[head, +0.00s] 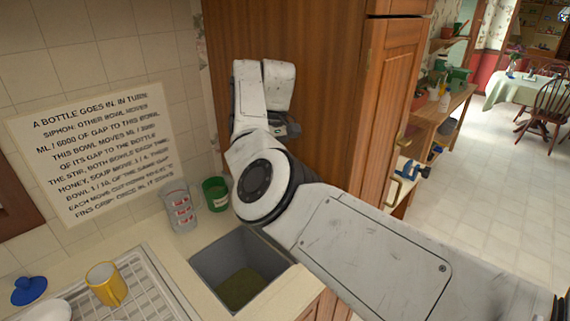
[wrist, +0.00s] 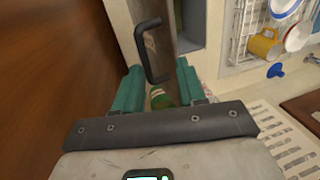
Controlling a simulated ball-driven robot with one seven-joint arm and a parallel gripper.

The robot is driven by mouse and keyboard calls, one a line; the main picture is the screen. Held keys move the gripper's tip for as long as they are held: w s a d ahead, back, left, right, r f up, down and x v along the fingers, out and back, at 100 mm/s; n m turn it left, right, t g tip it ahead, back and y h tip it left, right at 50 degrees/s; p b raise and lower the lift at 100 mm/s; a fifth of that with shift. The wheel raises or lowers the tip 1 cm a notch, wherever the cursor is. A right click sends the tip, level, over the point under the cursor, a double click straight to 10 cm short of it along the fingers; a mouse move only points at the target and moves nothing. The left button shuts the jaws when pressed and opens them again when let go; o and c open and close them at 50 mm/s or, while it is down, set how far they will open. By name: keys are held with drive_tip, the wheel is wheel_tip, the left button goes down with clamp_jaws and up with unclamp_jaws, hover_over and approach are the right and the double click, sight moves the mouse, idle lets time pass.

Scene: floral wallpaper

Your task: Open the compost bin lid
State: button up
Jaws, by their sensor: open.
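The compost bin (head: 215,262) is a grey box sunk into the counter. In the head view its top is uncovered and greenish-brown matter (head: 240,288) shows inside. In the wrist view a black bar handle (wrist: 148,52) stands on a brownish-grey panel, likely the lid; how far it is tilted I cannot tell. My gripper (wrist: 158,82) has its two teal fingers apart, with the handle just beyond and between them, not gripped. In the head view my arm hides the fingers and the panel.
A green can (head: 215,194) and a glass jar (head: 178,205) stand behind the bin. A dish rack with a yellow mug (head: 106,284) is at left. A tall wooden cabinet (head: 320,50) stands close behind my arm. Open floor lies at right.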

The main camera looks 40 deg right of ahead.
drive_tip(key=s+a+r, duration=0.2)
drive_tip(key=s+r, duration=0.2)
drive_tip(key=s, duration=0.5)
drive_tip(key=shift+s+a+r, duration=0.15)
drive_tip(key=shift+s, duration=0.1)
idle(0.4)
